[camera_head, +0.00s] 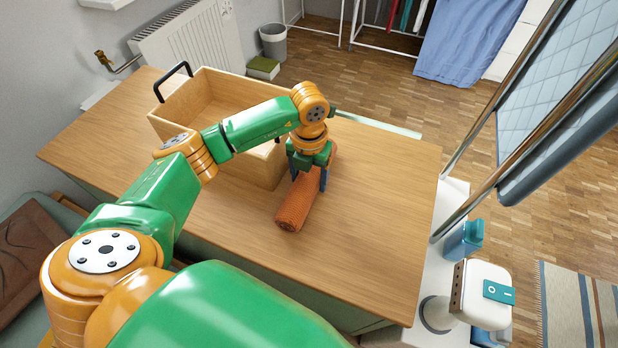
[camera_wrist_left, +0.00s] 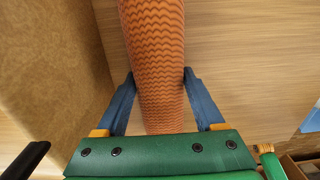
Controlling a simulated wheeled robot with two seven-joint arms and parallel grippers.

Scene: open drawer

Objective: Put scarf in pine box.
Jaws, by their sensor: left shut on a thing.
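The scarf (camera_head: 297,207) is an orange roll with a darker wavy pattern, lying on the wooden table top to the right of the pine box. The pine box (camera_head: 232,85) is an open wooden box with a black handle at its far left end; my left arm hides part of it. My left gripper (camera_head: 309,180) points down at the scarf and is shut on it. In the left wrist view, its blue fingers (camera_wrist_left: 161,95) press on both sides of the scarf (camera_wrist_left: 153,40). The box wall (camera_wrist_left: 55,60) stands at the left there. My right gripper is not seen.
The wooden table (camera_head: 370,230) is clear to the right of the scarf and in front of the box. A radiator (camera_head: 190,40) is behind.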

